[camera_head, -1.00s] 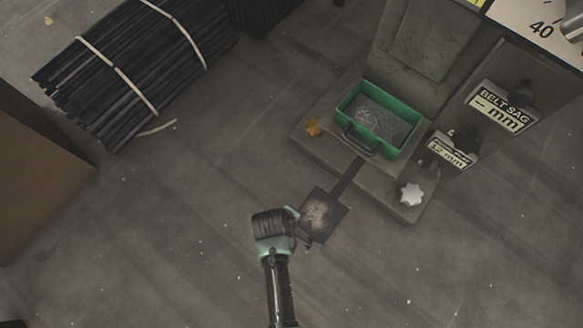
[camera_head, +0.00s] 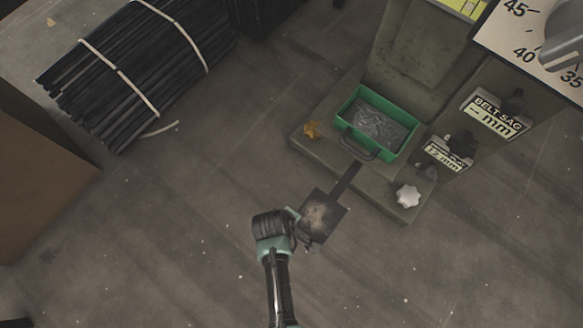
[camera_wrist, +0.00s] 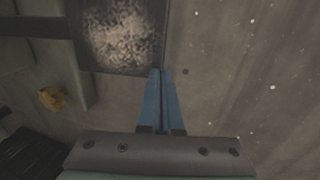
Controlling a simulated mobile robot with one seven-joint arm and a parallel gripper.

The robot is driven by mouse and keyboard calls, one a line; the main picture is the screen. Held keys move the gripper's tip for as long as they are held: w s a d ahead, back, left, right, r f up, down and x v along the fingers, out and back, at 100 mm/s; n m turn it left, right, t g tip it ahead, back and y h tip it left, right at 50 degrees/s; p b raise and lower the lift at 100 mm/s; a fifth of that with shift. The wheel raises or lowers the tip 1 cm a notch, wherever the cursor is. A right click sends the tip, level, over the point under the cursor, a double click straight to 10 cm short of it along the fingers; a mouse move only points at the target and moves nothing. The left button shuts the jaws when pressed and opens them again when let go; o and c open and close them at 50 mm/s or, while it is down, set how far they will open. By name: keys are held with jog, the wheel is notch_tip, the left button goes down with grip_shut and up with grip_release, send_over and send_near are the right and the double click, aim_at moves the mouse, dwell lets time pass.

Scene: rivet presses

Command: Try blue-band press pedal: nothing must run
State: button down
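The press pedal (camera_head: 322,217) is a dark square plate with a worn pale patch, on a dark bar from the foot of a grey-green press (camera_head: 420,45). No blue band shows on the visible part of this press. My gripper (camera_head: 303,226) is at the pedal's left edge in the head view, its fingers mostly hidden by my wrist. In the wrist view my gripper (camera_wrist: 162,72) shows two blue fingers close together, empty, their tips at the edge of the pedal (camera_wrist: 122,34). I cannot tell whether they touch it.
A green bin (camera_head: 378,121) of small metal pieces stands on the press base. A white star knob (camera_head: 408,196), a yellow-orange knob (camera_head: 312,130) and a "BELT SAG" gauge (camera_head: 495,117) are near. Bundled black rods (camera_head: 140,70) lie upper left.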

jog(key=p+v, duration=0.9)
jog(key=v, duration=0.4)
jog(key=shift+w+d, duration=0.15)
jog(key=shift+w, duration=0.05)
